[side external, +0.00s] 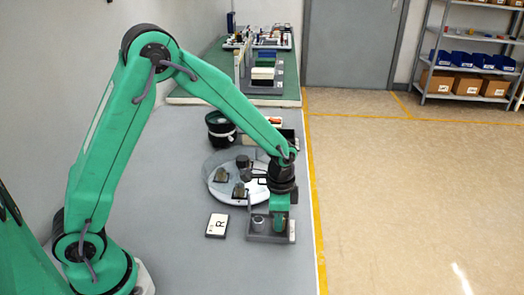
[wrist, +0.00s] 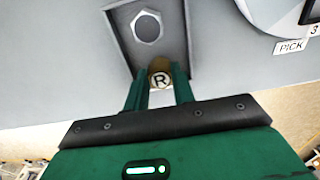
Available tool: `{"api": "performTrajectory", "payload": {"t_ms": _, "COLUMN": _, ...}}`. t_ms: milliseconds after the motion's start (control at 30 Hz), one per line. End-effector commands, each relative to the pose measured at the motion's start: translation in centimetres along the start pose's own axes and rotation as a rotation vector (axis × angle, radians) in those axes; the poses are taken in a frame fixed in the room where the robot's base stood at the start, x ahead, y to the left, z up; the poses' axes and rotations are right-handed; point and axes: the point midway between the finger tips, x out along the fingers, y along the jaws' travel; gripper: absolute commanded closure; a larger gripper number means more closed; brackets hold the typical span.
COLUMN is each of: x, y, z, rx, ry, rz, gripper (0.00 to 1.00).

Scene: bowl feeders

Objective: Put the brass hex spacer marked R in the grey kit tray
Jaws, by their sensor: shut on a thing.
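My gripper (wrist: 160,84) is shut on the brass hex spacer (wrist: 160,78), whose pale top carries a black R. In the side external view my gripper (side external: 281,226) points down over the right part of the grey kit tray (side external: 266,238), and the fingers hide the spacer. In the wrist view the tray (wrist: 118,30) reaches up to the fingertips, with the spacer at its near end. I cannot tell whether the spacer touches the tray floor. A grey hex piece (wrist: 147,27) stands in the tray, apart from the spacer; it also shows in the side external view (side external: 258,222).
The table's right edge is close to the tray.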

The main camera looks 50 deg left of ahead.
Motion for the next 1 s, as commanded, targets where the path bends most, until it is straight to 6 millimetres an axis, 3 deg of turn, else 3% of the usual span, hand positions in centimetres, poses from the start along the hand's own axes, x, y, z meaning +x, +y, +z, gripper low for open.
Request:
{"api": "performTrajectory", "payload": {"t_ms": 200, "x": 0.3, "y": 0.0, "z": 0.0, "rx": 0.0, "ry": 0.0, "rz": 0.0, "gripper": 1.0}}
{"api": "performTrajectory", "payload": {"t_ms": 233, "x": 0.3, "y": 0.0, "z": 0.0, "rx": 0.0, "ry": 0.0, "rz": 0.0, "gripper": 0.73}}
{"api": "performTrajectory", "payload": {"t_ms": 333, "x": 0.3, "y": 0.0, "z": 0.0, "rx": 0.0, "ry": 0.001, "rz": 0.0, "gripper": 0.53}}
{"api": "performTrajectory", "payload": {"t_ms": 767, "x": 0.0, "y": 0.0, "z": 0.0, "rx": 0.0, "ry": 0.001, "rz": -0.001, "gripper": 0.53}}
{"api": "performTrajectory", "payload": {"t_ms": 1000, "x": -1.9, "y": -0.1, "z": -0.1, "rx": 0.0, "ry": 0.004, "rz": -0.002, "gripper": 0.53}}
